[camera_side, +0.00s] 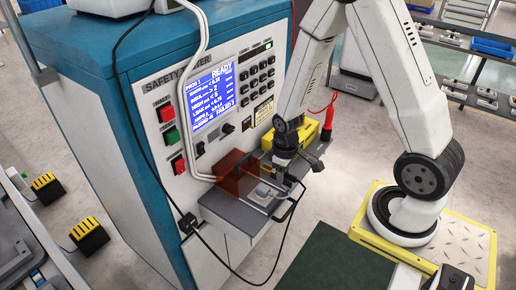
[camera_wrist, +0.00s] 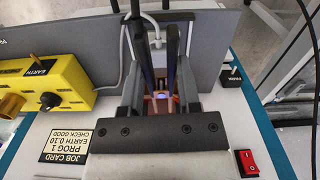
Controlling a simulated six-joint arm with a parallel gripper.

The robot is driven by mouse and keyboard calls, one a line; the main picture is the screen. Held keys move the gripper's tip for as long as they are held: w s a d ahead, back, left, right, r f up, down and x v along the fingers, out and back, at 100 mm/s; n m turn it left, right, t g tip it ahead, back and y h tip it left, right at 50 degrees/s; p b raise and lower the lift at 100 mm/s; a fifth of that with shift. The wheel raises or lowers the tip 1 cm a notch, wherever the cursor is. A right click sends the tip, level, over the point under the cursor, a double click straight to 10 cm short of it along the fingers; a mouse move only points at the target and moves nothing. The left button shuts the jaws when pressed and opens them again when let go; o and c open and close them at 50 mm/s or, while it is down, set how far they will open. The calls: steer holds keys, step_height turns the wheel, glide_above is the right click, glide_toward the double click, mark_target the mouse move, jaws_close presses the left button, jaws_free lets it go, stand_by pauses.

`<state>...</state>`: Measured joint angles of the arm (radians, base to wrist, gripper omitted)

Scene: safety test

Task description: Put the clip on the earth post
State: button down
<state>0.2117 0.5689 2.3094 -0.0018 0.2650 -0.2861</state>
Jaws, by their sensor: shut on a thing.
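My gripper (camera_side: 284,172) is low over the tester's front shelf, beside the red see-through cover. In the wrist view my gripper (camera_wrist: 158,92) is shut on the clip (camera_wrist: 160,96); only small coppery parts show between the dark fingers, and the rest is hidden. A yellow box (camera_wrist: 70,82) labelled EARTH stands to the left of my gripper, with a brass earth post (camera_wrist: 11,105) at the picture's left edge. The clip is apart from this post. In the side view the yellow box (camera_side: 309,131) is behind my gripper, and its post cannot be made out.
The tester's screen (camera_side: 215,95) reads READY. The red see-through cover (camera_side: 236,172) is close left of my gripper. A black cable loops below the shelf (camera_side: 228,214). A job card (camera_wrist: 67,145), a red switch (camera_wrist: 247,163) and a PARK holder (camera_wrist: 231,78) surround my gripper in the wrist view.

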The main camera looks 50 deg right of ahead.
steer(key=s+d, duration=0.5)
steer(key=d, duration=0.7)
steer(key=s+d, duration=0.5)
steer(key=d, duration=0.7)
step_height(320, 180, down, 10)
steer(key=shift+w, duration=0.25)
steer(key=shift+w+a, duration=0.1)
steer(key=shift+w, duration=2.4)
steer(key=shift+w, duration=1.75)
stand_by(0.5)
